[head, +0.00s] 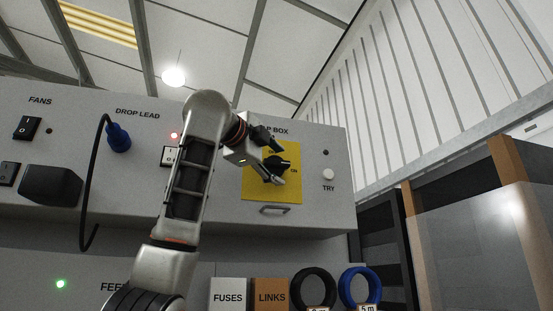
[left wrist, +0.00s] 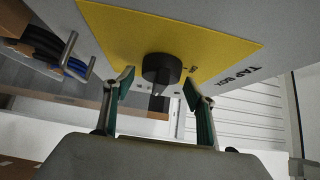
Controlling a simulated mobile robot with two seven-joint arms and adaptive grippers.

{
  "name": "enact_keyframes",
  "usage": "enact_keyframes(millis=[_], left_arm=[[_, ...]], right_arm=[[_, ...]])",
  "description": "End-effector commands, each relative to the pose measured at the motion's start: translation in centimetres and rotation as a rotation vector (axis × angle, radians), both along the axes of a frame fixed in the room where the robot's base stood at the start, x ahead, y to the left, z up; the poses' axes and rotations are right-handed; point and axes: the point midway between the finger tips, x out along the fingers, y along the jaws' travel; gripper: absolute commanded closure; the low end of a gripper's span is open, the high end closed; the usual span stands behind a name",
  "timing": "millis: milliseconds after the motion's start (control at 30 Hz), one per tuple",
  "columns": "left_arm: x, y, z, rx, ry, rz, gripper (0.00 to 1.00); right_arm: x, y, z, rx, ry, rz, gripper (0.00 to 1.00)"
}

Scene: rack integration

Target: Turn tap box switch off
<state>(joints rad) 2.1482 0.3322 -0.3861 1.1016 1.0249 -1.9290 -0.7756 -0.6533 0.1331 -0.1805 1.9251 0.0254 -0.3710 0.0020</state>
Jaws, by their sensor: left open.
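The tap box switch is a black rotary knob (head: 277,164) on a yellow plate (head: 257,188) at the right of the grey panel. A small ON mark shows just right of the knob in the head view. My left gripper (head: 281,166) is open at the plate, one finger above the knob and one below. In the left wrist view the knob (left wrist: 162,68) stands between the two green-lined fingertips (left wrist: 157,80), with a gap on each side. I cannot tell whether any finger touches it. The TAP BOX label is partly hidden by my gripper in the head view.
A metal handle (head: 273,209) is below the yellow plate, and a white TRY button (head: 328,174) is to its right. A blue plug (head: 118,138) with a black cable hangs left of my arm. FUSES (head: 228,293) and LINKS (head: 271,293) boxes and coiled cables are below.

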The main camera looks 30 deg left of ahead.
Motion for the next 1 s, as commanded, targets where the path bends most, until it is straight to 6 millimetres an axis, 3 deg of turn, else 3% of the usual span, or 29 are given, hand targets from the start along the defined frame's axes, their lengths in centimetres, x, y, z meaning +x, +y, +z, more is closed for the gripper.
enact_keyframes(millis=[333,500,1000], left_arm=[[0.6,0.1,-0.1,0.001,0.001,0.002,0.44],[0.6,0.1,-0.1,0.001,0.001,0.002,0.83],[0.6,0.1,-0.4,-0.062,-0.072,0.001,0.83]], right_arm=[[-0.2,0.0,-0.3,0.003,0.011,-0.008,0.60],[-0.2,0.2,-0.2,0.006,0.008,-0.008,0.60],[0.4,1.0,-0.4,0.020,-0.016,0.002,0.60]])
